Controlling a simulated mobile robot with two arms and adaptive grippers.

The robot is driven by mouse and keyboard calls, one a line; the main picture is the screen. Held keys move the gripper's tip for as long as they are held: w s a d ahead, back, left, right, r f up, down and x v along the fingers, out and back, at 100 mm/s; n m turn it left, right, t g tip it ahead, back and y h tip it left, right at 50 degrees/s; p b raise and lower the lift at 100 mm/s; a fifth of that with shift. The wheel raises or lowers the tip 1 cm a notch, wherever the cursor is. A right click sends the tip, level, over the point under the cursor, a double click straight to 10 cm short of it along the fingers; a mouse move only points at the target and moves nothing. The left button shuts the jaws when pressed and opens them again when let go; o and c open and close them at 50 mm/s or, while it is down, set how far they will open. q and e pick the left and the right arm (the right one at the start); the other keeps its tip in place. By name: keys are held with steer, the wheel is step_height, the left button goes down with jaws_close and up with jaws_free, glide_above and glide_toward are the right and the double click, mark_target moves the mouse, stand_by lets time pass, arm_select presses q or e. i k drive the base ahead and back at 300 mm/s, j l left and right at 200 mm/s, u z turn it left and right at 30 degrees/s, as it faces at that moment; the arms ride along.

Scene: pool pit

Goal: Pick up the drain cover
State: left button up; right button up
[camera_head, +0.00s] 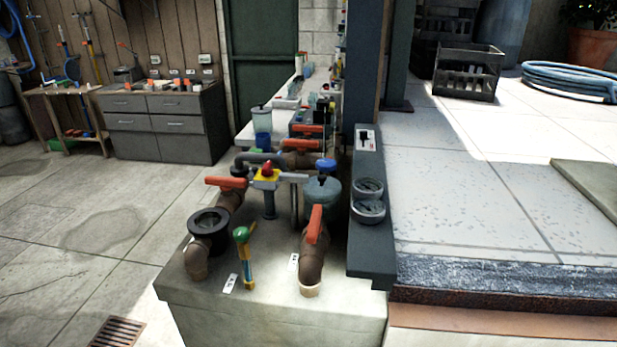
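The drain cover (118,332) is a brown, rusty slotted grate. It lies in the concrete floor at the bottom left of the head view, in front of and to the left of the pipe plinth. The bottom edge of the picture cuts off its near part. Neither of my grippers shows in this view.
A concrete plinth (270,318) with brown pipes, orange-handled valves (315,224) and gauges (368,210) stands right of the drain cover. A raised tiled deck (480,200) is at right. Grey cabinets (165,138) stand at the back. The floor at left is clear.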

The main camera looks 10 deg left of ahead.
mark_target(252, 172)
steer(key=j+u, duration=0.15)
steer(key=u, duration=0.15)
steer(key=j+u, duration=0.15)
steer(key=u, duration=0.15)
steer(key=i+j+z, duration=0.1)
steer(key=z, duration=0.35)
steer(key=j+z, duration=0.1)
steer(key=z, duration=0.3)
steer(key=j+z, duration=0.15)
steer(key=z, duration=0.3)
steer(key=i+j+z, duration=0.1)
steer(key=z, duration=0.35)
steer(key=j+z, duration=0.15)
steer(key=j, duration=0.3)
steer(key=k+j+z, duration=0.15)
steer(key=j, duration=0.25)
steer(key=k+j+z, duration=0.15)
steer(key=j, duration=0.25)
steer(key=k+j+z, duration=0.15)
steer(key=j, duration=0.3)
steer(key=k+j+z, duration=0.15)
steer(key=j, duration=0.2)
steer(key=k+j+z, duration=0.1)
steer(key=j, duration=0.3)
steer(key=k+j+z, duration=0.15)
steer(key=j, duration=0.2)
steer(key=k, duration=0.05)
